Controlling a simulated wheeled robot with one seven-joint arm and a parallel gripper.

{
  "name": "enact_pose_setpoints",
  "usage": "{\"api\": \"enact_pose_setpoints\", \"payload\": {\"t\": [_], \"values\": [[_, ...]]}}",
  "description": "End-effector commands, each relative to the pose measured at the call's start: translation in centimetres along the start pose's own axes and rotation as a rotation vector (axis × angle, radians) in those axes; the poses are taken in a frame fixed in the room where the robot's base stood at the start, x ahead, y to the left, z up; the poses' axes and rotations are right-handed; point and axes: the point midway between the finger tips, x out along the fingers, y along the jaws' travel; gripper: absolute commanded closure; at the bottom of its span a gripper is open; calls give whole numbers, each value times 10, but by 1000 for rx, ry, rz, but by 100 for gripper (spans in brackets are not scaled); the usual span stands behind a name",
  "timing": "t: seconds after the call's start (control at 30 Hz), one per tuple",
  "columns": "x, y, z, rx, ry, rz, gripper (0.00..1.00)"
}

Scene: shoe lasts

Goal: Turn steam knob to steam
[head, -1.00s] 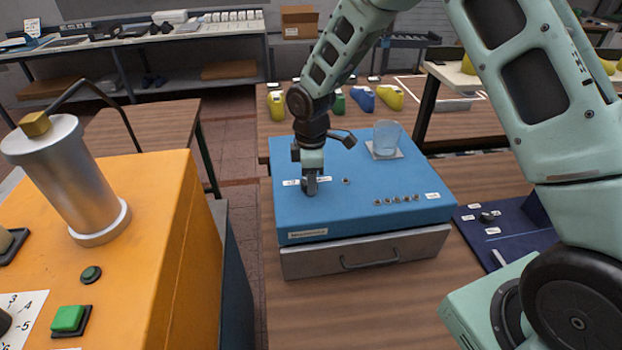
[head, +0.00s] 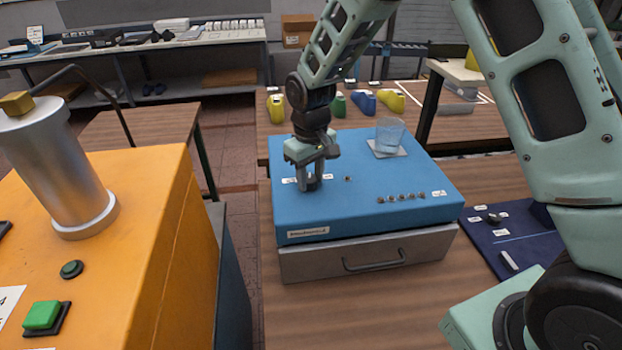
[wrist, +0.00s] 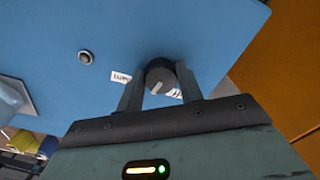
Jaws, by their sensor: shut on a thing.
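The steam knob (wrist: 159,79) is a round dark knob with a light pointer mark on the top of the blue machine (head: 350,213). In the wrist view it sits between my gripper's fingers, with a small white label on each side of it. The label text is too small or partly covered to read fully. My gripper (head: 310,185) points down at the left part of the blue top and is shut on the knob. In the head view the fingers mostly hide the knob. The wrist view also shows my gripper (wrist: 160,92).
A glass (head: 390,134) stands on a pale pad at the machine's back right. A row of small knobs (head: 400,198) lies near its front right. A drawer (head: 370,254) is below. An orange machine (head: 130,230) stands at left and a dark blue board (head: 515,235) at right.

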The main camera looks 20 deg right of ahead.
Motion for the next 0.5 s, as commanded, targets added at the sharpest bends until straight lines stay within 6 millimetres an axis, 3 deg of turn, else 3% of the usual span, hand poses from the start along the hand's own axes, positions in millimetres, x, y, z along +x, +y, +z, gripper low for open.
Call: {"api": "enact_pose_setpoints", "payload": {"t": [0.5], "values": [[-1,-2,-1,427,2,0,86]]}}
